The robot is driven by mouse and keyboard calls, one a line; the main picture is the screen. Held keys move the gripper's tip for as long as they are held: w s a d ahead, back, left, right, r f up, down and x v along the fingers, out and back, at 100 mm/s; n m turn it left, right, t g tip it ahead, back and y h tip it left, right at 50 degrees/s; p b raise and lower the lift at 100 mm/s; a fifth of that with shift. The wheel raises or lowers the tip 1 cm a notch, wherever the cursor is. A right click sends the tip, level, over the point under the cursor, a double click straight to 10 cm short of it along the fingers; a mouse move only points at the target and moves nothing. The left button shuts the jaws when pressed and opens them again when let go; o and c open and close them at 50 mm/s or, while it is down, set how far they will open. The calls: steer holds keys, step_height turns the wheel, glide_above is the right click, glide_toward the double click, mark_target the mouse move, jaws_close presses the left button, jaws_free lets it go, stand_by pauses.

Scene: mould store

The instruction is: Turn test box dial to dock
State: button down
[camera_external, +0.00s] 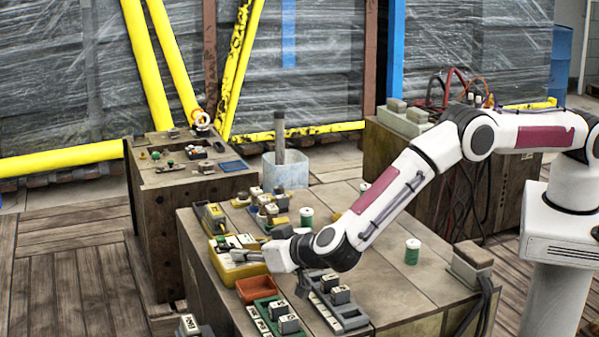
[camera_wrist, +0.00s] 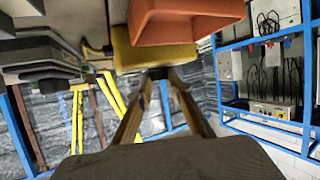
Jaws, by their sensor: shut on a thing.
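The yellow test box (camera_external: 229,271) lies at the left edge of the wooden table. My gripper (camera_external: 240,254) reaches it from the right, low over its top. In the wrist view the yellow box (camera_wrist: 150,52) is at top centre, and the fingertips of my gripper (camera_wrist: 160,76) meet right against it. The fingers are shut on a small dark part there, which looks like the dial (camera_wrist: 158,71). The fingers mostly hide it. Its pointer and any dock mark cannot be read.
An orange tray (camera_external: 259,289) stands close beside the yellow box; this tray (camera_wrist: 190,22) also looms near in the wrist view. A green strip with blocks (camera_external: 275,318) and a grey rack (camera_external: 338,309) stand in front. Green spools (camera_external: 412,252) stand farther right.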

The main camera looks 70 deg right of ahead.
steer(key=shift+w+r+m+h, duration=0.1)
steer(key=shift+r+m+h, duration=0.05)
steer(key=shift+m+h, duration=0.4)
steer(key=c, duration=1.8)
jaws_free()
steer(key=shift+c, duration=0.2)
steer(key=shift+a, duration=0.1)
steer(key=v, duration=1.2)
steer(key=shift+r, duration=0.15)
